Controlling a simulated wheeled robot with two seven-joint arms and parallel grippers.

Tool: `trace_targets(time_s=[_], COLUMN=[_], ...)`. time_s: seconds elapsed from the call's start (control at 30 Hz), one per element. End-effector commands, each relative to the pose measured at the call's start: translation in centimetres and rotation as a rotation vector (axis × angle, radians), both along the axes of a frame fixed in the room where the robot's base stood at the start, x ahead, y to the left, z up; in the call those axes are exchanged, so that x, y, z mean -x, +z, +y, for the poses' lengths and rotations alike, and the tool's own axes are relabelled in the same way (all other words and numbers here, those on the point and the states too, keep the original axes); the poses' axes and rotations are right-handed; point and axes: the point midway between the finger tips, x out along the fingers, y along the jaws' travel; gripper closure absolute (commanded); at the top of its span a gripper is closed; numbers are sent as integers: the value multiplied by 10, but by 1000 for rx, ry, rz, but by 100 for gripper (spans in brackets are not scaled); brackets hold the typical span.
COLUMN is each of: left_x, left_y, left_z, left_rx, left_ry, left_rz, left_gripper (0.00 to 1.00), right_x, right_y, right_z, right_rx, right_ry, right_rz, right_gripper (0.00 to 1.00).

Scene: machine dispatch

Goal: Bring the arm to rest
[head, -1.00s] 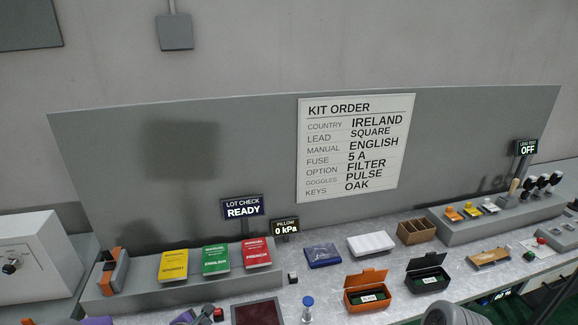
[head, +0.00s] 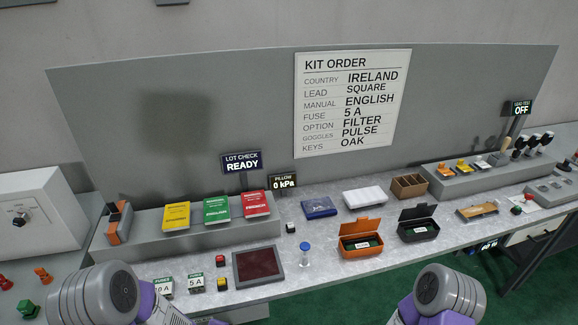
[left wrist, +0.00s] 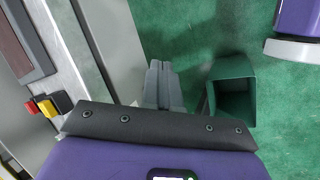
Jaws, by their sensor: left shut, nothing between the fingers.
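My left gripper's grey fingers (left wrist: 163,85) show in the left wrist view, closed together with nothing between them. They hang over the green floor (left wrist: 185,30), just off the front edge of the bench (left wrist: 85,45). In the head view my left arm (head: 105,295) shows only as a grey and purple link at the bottom left; its fingers are out of frame. My right arm (head: 450,290) shows as a similar link at the bottom right, and its gripper is out of view.
A dark green open bin (left wrist: 233,95) stands right of the left fingers. The bench carries a dark red pad (head: 258,265), a blue-capped bottle (head: 305,255), an orange box (head: 361,240), a black box (head: 417,224) and manuals on a grey ledge (head: 150,242).

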Motion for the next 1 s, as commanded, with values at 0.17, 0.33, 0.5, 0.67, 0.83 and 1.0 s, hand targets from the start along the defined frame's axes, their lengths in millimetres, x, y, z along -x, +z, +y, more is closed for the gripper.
trace_targets(time_s=[0.17, 0.33, 0.5, 0.67, 0.83, 1.0], left_x=[48, 93, 124, 136, 136, 136], left_y=[-56, -92, -110, -116, -115, -115], left_z=[-28, -53, -71, -77, -78, -77], left_rx=[-88, -122, -124, -123, -124, -124], left_ry=[-361, -696, -934, -1027, -1038, -1037], left_rz=[63, 86, 77, 67, 63, 63], left_gripper=[100, 100, 100, 100, 100, 100], right_x=[0, 0, 0, 0, 0, 0], right_y=[-14, -23, -28, -30, -29, -29], right_z=[0, 0, 0, 0, 0, 0], right_rx=[0, 0, 0, 0, 0, 0], right_ry=[0, 0, 0, 0, 0, 0], right_rz=[0, 0, 0, 0, 0, 0], right_gripper=[57, 57, 57, 57, 57, 57])
